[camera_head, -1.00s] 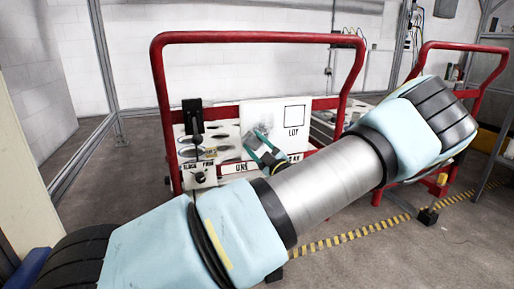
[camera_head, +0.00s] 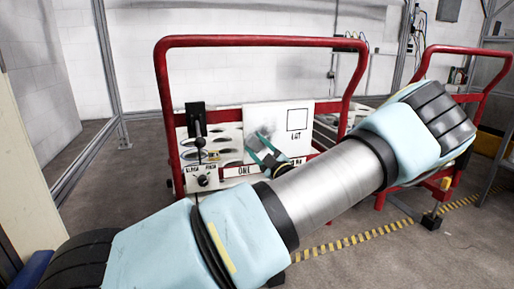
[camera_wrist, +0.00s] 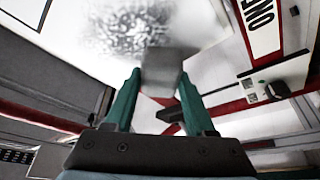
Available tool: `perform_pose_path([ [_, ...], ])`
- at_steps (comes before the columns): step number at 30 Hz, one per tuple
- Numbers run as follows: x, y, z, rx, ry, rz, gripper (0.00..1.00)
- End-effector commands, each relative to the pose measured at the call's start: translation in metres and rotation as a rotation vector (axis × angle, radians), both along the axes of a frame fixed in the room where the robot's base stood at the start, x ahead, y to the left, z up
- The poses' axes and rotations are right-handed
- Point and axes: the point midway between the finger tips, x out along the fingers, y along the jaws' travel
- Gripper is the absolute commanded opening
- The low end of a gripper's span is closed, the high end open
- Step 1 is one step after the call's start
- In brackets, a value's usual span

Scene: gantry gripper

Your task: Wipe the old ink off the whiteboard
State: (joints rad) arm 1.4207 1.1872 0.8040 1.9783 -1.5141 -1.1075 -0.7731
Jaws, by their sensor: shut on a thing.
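The whiteboard (camera_head: 280,115) is a white panel on the red-framed cart, with a printed square and lettering at its right. A grey ink smudge (camera_head: 265,130) lies on its left half. It also shows in the wrist view as a mottled dark patch (camera_wrist: 125,32). My gripper (camera_wrist: 160,82) has teal fingers shut on a pale grey block (camera_wrist: 170,66), likely an eraser. The block is at the edge of the smudge; I cannot tell whether it touches the board. In the head view my gripper (camera_head: 262,150) is at the board's lower left, and the block is hard to make out.
A panel with a black handle (camera_head: 196,120) and a knob (camera_head: 203,181) stands left of the board. The cart's red frame (camera_head: 260,41) arches around both. A second red cart (camera_head: 470,48) is at right. Grey floor (camera_head: 125,190) is open at left.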

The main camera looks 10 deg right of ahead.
Motion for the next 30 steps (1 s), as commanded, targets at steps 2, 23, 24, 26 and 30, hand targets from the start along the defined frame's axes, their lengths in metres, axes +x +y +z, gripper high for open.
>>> perform_pose_path([
  [2,0.002,0.0,0.0,0.0,-0.001,0.001,0.11],
  [23,0.015,0.002,0.0,0.0,-0.001,-0.001,0.11],
  [24,0.014,0.001,0.0,0.0,-0.001,-0.001,0.11],
  [26,0.014,0.001,0.0,0.0,-0.001,-0.001,0.11],
  [30,0.015,-0.006,-0.001,-0.001,0.0,-0.001,0.11],
])
